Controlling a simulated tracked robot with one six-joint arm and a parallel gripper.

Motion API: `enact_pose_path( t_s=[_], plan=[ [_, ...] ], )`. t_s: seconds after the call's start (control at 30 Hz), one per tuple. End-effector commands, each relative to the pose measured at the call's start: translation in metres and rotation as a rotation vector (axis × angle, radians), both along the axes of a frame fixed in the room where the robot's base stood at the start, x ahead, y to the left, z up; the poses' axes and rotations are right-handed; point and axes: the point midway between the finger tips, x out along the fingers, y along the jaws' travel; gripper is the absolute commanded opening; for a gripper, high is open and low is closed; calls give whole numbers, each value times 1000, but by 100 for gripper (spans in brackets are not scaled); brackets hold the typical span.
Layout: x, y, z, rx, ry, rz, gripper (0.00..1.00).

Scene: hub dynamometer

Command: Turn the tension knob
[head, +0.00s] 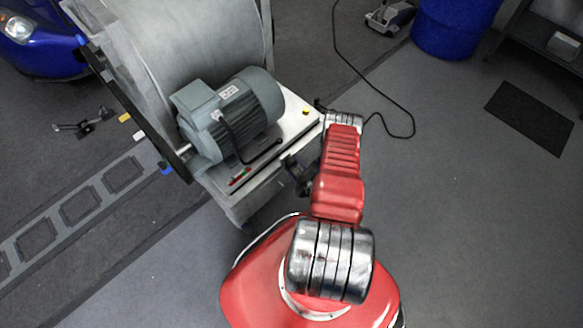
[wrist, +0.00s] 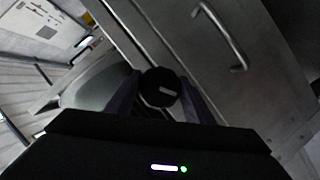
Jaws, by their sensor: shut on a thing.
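The tension knob (wrist: 160,88) is a round black knob with a pale bar mark on its face, in the middle of the wrist view. My gripper (wrist: 158,100) has its two dark fingers on either side of the knob and is shut on it. The pale mark lies nearly level, tilted slightly. In the head view my gripper (head: 298,172) is at the front side of the dynamometer cabinet (head: 240,205), left of my red arm. The knob cannot be made out in the head view.
A grey motor (head: 235,110) sits on top of the cabinet beside a large drum (head: 170,40). A metal handle (wrist: 222,35) is on the panel right of the knob. A black cable (head: 385,90) lies on the floor behind. Floor at the right is clear around a dark mat (head: 528,118).

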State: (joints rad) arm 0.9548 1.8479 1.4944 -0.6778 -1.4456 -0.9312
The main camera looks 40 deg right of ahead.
Motion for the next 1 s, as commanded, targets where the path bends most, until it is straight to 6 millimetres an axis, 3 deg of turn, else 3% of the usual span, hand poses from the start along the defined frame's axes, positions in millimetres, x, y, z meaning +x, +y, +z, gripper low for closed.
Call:
enact_pose_path(
  t_s=[0.6, 1.0],
  plan=[
    [-2, 4, -4, -574, -7, 6, 25],
    [-2, 4, -4, -822, -13, 8, 25]
  ],
)
